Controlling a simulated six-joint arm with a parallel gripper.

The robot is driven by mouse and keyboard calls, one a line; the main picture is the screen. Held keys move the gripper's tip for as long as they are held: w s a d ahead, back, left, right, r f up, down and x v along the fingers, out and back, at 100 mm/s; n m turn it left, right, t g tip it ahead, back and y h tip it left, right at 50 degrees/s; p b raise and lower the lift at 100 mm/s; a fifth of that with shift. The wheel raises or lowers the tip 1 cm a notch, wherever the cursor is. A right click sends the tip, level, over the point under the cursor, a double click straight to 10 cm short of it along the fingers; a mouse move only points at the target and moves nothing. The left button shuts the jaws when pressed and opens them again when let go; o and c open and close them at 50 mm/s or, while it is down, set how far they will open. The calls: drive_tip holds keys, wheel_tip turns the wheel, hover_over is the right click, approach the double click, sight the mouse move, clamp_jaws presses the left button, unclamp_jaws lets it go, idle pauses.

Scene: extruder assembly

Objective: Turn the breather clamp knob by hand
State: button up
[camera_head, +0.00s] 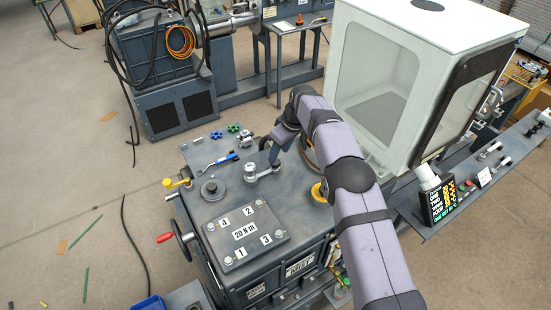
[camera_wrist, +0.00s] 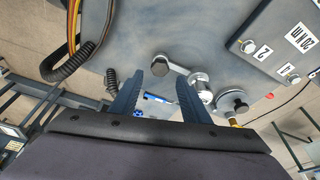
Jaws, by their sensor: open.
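A small metal clamp stands on the grey machine top, with a bright round post (camera_head: 250,173) and a short arm reaching right, toward my gripper. In the wrist view the post (camera_wrist: 201,80) is right of the fingers, and the arm ends in a dark faceted knob (camera_wrist: 160,65), which looks like the breather clamp knob. My gripper (camera_wrist: 158,84) is open, its two dark fingers spread, with the knob just beyond the tips. I cannot tell whether they touch it. In the head view my gripper (camera_head: 275,153) comes down over the knob end and partly hides it.
A round dark disc (camera_head: 212,188) sits left of the clamp. A bolted plate (camera_head: 243,235) marked 20 N m lies in front. A blue-handled tool (camera_head: 222,160) and small blue and green knobs lie behind. A white cabinet (camera_head: 430,20) stands close on the right.

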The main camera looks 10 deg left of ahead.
sight(276, 163)
drive_tip(key=shift+x, duration=2.4)
drive_tip(key=shift+f+b, duration=0.1)
drive_tip(key=shift+b, duration=0.35)
drive_tip(key=shift+c, duration=0.5)
drive_tip(key=c, duration=0.7)
drive_tip(key=shift+s+a+m+b, duration=0.1)
drive_tip(key=shift+m+b, duration=0.35)
drive_tip(key=shift+m, duration=0.25)
drive_tip(key=m+t, duration=0.1)
drive_tip(key=m, duration=0.2)
drive_tip(key=shift+h, duration=0.4)
drive_tip(key=m, duration=0.2)
drive_tip(key=m+h, duration=0.1)
drive_tip(key=m, duration=0.1)
drive_tip(key=shift+s+a+m+t, duration=0.1)
drive_tip(key=shift+a+m+t, duration=0.1)
drive_tip(key=shift+m+t, duration=0.1)
drive_tip(key=o, duration=0.9)
